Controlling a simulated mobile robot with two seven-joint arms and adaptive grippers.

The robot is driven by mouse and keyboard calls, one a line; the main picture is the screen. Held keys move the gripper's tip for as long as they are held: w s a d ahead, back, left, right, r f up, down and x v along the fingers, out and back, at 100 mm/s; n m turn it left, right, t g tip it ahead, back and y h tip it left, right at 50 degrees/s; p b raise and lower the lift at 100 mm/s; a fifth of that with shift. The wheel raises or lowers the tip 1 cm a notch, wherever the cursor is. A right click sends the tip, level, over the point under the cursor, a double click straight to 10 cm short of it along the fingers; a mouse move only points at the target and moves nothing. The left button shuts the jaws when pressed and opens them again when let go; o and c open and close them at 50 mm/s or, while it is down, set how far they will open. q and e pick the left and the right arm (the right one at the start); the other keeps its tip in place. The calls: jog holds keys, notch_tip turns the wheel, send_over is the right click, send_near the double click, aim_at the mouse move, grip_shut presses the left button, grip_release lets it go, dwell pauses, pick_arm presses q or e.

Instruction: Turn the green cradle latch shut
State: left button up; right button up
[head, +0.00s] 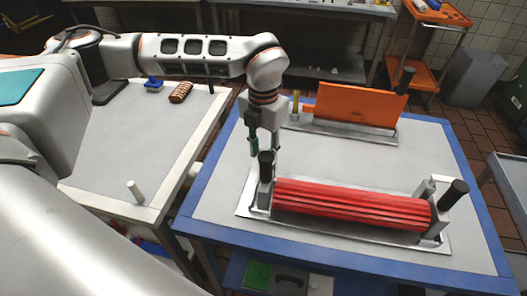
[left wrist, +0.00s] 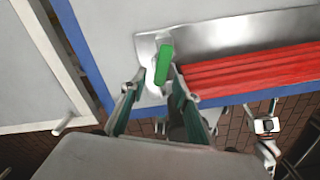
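The green latch (left wrist: 163,64) is a small upright-looking bar at the left end of the silver cradle (left wrist: 148,46) in the left wrist view. I cannot make it out in the head view. A red ribbed roll (head: 350,203) lies in the cradle (head: 400,240) in the head view, and it also shows in the left wrist view (left wrist: 250,72).
Black knobs (head: 265,165) (head: 455,192) stand at both cradle ends. An orange panel (head: 355,102) stands in a metal holder behind. A blue-edged table (head: 330,270) carries these. A second table at left holds a brown ribbed item (head: 181,92) and a white peg (head: 136,192).

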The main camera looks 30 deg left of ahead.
pick_arm(q)
jog(key=shift+f, duration=0.2)
jog(key=shift+c, duration=0.5)
grip_shut()
jog(key=shift+d+f+n, duration=0.1)
jog(key=shift+d+n, duration=0.35)
jog(key=shift+n, duration=0.75)
jog(key=shift+d+n+b, duration=0.35)
jog(key=shift+n+b, duration=0.05)
jog(key=shift+n, duration=0.8)
jog(key=shift+o, duration=0.5)
grip_release()
